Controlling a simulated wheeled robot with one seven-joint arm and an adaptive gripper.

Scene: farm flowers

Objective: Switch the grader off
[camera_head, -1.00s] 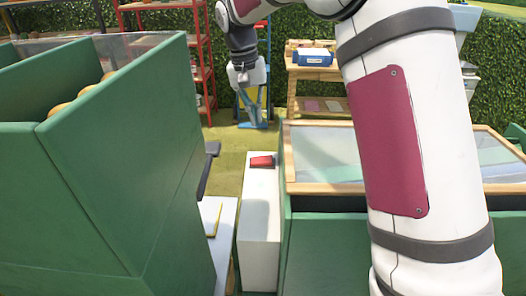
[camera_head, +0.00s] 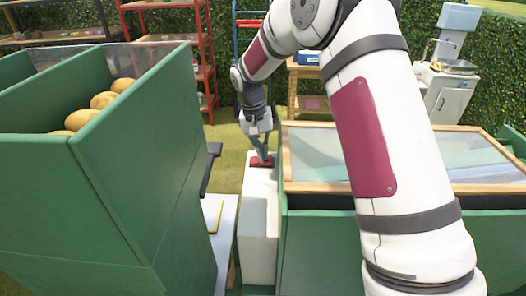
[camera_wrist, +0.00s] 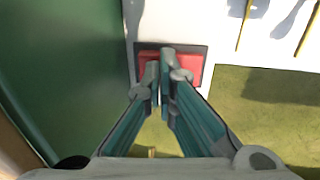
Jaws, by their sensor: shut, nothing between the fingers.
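The grader shows as a large green bin unit on the left (camera_head: 130,180) and a white box (camera_head: 259,220) in the middle. A red rocker switch (camera_head: 266,162) sits on top of the white box, and it also shows in the wrist view as a red switch in a dark frame (camera_wrist: 196,70). My gripper (camera_head: 260,157) is shut and empty, pointing down at the switch. In the wrist view my fingertips (camera_wrist: 165,60) lie over the middle of the switch and hide part of it. I cannot tell whether they touch it or which way it is tilted.
Potato-like produce (camera_head: 103,100) lies in the green bin. A green box with a wood-framed glass lid (camera_head: 320,155) stands close on the right of the white box. A red shelf rack (camera_head: 207,75) and a scale (camera_head: 452,67) stand behind.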

